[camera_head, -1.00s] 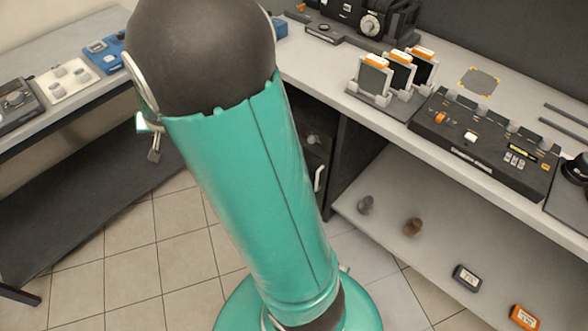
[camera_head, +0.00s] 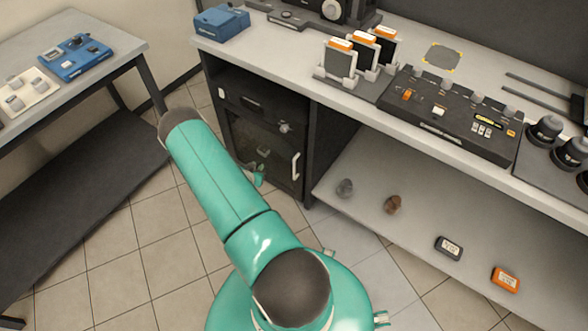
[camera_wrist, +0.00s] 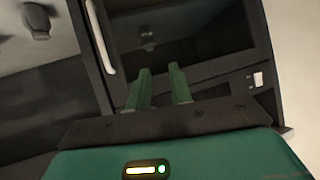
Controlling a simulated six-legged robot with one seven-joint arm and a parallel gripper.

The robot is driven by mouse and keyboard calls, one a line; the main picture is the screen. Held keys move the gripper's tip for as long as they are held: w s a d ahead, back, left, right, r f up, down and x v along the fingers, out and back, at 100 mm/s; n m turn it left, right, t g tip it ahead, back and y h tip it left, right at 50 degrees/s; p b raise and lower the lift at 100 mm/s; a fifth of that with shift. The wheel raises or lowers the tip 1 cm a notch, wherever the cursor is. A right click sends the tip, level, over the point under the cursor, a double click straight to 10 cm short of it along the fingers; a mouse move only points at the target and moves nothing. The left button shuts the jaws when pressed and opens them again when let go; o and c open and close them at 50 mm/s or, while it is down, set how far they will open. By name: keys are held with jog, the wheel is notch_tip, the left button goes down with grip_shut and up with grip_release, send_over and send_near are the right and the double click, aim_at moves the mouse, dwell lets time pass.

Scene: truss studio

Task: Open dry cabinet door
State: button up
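The dry cabinet (camera_head: 257,103) is a dark box under the counter, with a glass-fronted door (camera_head: 272,150) that looks shut. A pale vertical handle (camera_head: 295,166) is on the door's right side. In the wrist view the handle (camera_wrist: 100,38) is at the upper left, and the dark door pane (camera_wrist: 190,35) lies beyond my fingers. My gripper (camera_wrist: 160,72) has two green fingers apart, with nothing between them. The fingers are in front of the pane, to one side of the handle and not around it. In the head view my arm hides most of the gripper.
The counter (camera_head: 300,85) above carries a blue box (camera_head: 220,22), a card rack (camera_head: 350,75) and a black control panel (camera_head: 450,125). A low shelf (camera_head: 420,215) with small items is right of the cabinet. A table (camera_head: 115,50) is at left; tiled floor between is clear.

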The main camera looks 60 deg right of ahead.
jog(key=s+d+f+g+h, duration=0.1)
jog(key=s+f+g+h, duration=0.1)
jog(key=s+f, duration=0.65)
send_over(294, 178)
jog(key=f, duration=0.3)
jog(key=shift+w+d+f+m, duration=0.15)
jog(key=shift+d+f+m, duration=0.15)
jog(key=shift+f, duration=0.05)
grip_shut()
